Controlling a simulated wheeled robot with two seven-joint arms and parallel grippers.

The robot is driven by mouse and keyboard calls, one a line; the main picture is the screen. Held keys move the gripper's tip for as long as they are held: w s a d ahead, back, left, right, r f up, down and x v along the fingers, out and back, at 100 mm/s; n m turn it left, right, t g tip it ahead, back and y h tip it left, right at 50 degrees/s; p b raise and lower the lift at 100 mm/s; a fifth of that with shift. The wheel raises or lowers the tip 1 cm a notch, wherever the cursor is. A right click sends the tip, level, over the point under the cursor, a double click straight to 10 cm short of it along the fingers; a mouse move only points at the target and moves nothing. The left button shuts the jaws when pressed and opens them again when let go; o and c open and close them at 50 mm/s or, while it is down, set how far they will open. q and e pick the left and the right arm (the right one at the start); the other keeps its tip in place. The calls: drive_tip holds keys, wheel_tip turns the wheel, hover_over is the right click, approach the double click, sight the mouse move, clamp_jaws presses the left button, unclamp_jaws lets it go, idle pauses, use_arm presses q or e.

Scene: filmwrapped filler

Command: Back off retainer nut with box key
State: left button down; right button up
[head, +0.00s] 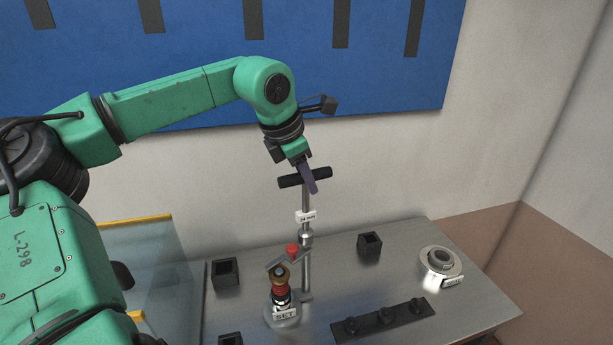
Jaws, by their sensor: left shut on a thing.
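My left gripper (305,174) is shut on the black crossbar of the T-handled box key (306,202). The key hangs upright, with a white tag reading "24 mm" on its shaft and a wider metal socket at its lower end. The socket lines up in the picture with a metal post (307,275); I cannot tell whether they touch. Left of the post stands a fixture (282,314) with a "SET" label, a red band and a brass-coloured ring (280,276), perhaps the retainer nut. A bracket with a red knob (292,250) sits just above it. My right gripper is out of view.
A clear panel (155,260) stands at left. A wall with a blue board (390,90) rises behind.

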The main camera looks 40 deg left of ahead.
use_arm(q)
drive_tip(key=shift+f, duration=0.1)
drive_tip(key=shift+f+b, duration=0.95)
drive_tip(key=shift+f, duration=0.05)
drive_tip(key=shift+n+y+b, duration=0.4)
drive_tip(key=shift+n+b, duration=0.05)
drive_tip(key=shift+n, duration=0.55)
drive_tip(key=shift+n+y, duration=0.3)
drive_tip(key=shift+n, duration=0.4)
drive_tip(key=shift+n+g+y+b, duration=0.3)
drive_tip(key=shift+n+y+b, duration=0.3)
drive_tip(key=shift+n, duration=1)
